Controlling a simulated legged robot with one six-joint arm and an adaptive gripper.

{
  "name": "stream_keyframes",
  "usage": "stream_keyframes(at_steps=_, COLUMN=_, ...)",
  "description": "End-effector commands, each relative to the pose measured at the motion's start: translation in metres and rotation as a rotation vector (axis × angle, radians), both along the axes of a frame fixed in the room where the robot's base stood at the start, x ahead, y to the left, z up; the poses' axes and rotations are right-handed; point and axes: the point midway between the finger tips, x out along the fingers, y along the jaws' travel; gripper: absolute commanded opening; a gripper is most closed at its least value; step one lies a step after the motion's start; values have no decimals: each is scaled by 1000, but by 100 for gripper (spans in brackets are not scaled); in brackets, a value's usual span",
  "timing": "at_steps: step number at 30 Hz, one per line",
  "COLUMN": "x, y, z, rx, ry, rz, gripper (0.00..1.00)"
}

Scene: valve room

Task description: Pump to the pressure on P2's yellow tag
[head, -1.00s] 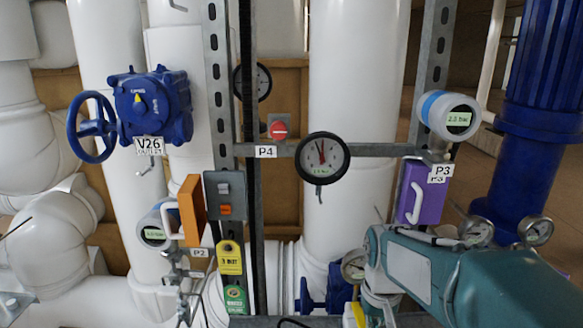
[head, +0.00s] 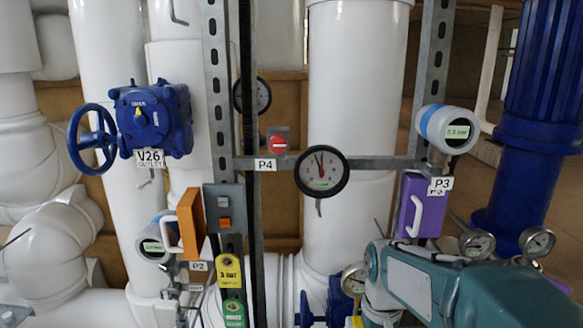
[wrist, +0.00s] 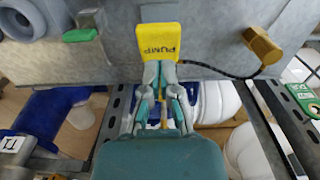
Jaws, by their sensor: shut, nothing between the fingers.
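The yellow tag (head: 229,270) hangs in the lower middle of the head view, right of the P2 label (head: 198,266); it seems to read 3 bar. The P2 meter (head: 155,240) is beside the orange box, its small green display too blurred to read. In the wrist view a yellow PUMP piece (wrist: 157,40) stands against a grey metal surface. My gripper (wrist: 159,68) is shut and empty, its fingertips at the lower edge of this piece; I cannot tell whether they touch. The head view does not clearly show the gripper.
A round dial gauge (head: 322,171) is by the P4 label (head: 265,164). The P3 meter (head: 447,129) is right, above a purple box (head: 411,203). The V26 valve (head: 150,118) has a blue handwheel. In the wrist view, a brass fitting (wrist: 262,46) and cable lie right of the fingers.

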Motion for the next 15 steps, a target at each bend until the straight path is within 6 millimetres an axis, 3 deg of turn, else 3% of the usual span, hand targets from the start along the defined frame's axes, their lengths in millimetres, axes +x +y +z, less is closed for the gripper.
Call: stream_keyframes(at_steps=15, x=0, y=0, z=-5, rx=0, ry=2, rz=0, gripper=0)
